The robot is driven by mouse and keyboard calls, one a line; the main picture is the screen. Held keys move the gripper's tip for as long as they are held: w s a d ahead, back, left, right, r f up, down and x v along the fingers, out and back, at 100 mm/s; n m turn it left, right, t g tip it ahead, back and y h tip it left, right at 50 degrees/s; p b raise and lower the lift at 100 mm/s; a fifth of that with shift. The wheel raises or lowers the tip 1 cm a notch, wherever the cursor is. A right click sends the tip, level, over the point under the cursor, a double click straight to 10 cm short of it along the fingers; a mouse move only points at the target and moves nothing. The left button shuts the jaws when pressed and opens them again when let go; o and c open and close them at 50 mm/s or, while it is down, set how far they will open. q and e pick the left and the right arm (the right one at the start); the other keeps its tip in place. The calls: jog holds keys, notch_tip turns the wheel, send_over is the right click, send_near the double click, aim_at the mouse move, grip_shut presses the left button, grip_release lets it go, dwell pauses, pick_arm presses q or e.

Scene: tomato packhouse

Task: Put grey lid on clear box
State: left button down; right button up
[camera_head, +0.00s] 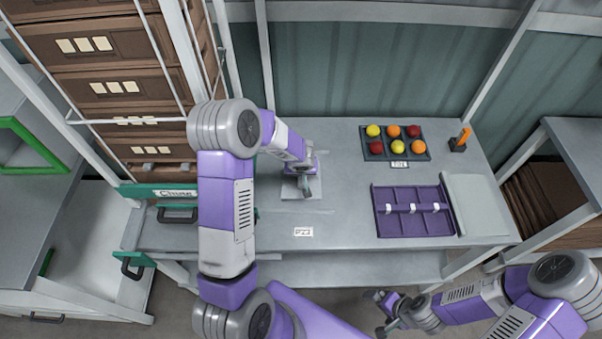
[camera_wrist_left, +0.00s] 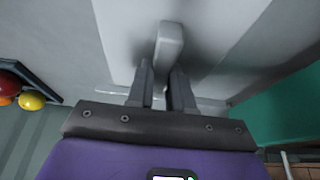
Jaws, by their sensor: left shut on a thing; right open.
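The grey lid (camera_head: 289,190) is a flat, pale square plate with a raised grip bar, near the middle left of the grey bench. In the left wrist view the lid (camera_wrist_left: 125,40) shows with its bar (camera_wrist_left: 168,45) at the fingertips. My left gripper (camera_head: 306,188) is shut on this bar from above; it also shows in the left wrist view (camera_wrist_left: 164,85). Faint pale lines lie near the lid, but I cannot clearly make out the clear box. How high the lid is above the bench is hard to tell. My right gripper (camera_head: 387,314) is open, low before the bench.
A dark tray (camera_head: 396,156) with red, orange and yellow tomatoes stands at the back right. A purple divided tray (camera_head: 412,224) and a pale flat panel (camera_head: 476,204) lie before it. An orange-handled tool stands in a dark holder (camera_head: 457,146).

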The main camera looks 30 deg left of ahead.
pick_arm(q)
jog(key=shift+f, duration=0.1)
jog(key=shift+f, duration=0.15)
jog(key=c, duration=1)
grip_release()
